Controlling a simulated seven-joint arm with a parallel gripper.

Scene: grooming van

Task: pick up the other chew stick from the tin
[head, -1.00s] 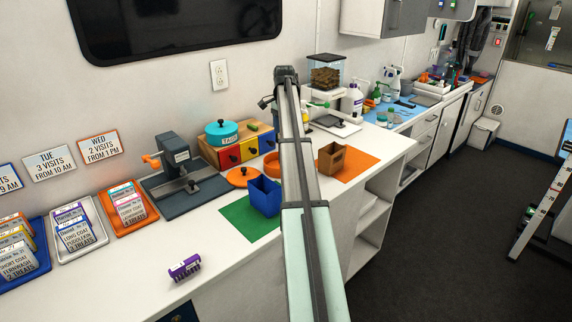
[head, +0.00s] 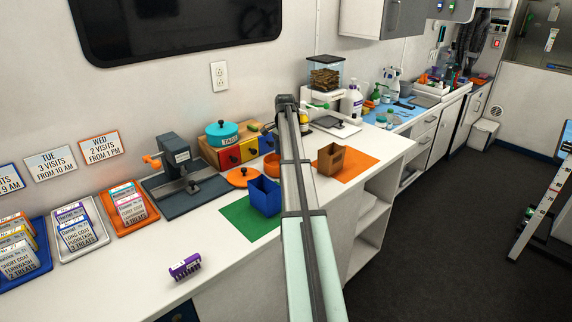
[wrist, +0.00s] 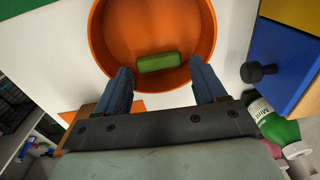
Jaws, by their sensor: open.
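The round orange tin (wrist: 205,35) fills the upper middle of the wrist view. One short green chew stick (wrist: 158,62) lies on its floor, close to the near wall. My gripper (wrist: 162,84) is open and empty, with its two blue fingers spread at the tin's near rim, one to each side of the stick. I cannot tell how high the fingertips are above the tin. In the head view part of the tin (head: 271,163) shows to the left of my arm, beside its orange lid (head: 243,178). My gripper is hidden there behind my arm.
Coloured drawers (head: 229,156) with a teal pot (head: 222,132) on top stand behind the tin. A blue box (head: 264,196) on a green mat (head: 240,222) and a brown box (head: 330,158) on an orange mat (head: 358,166) are near. A green bottle (wrist: 280,128) is at lower right in the wrist view.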

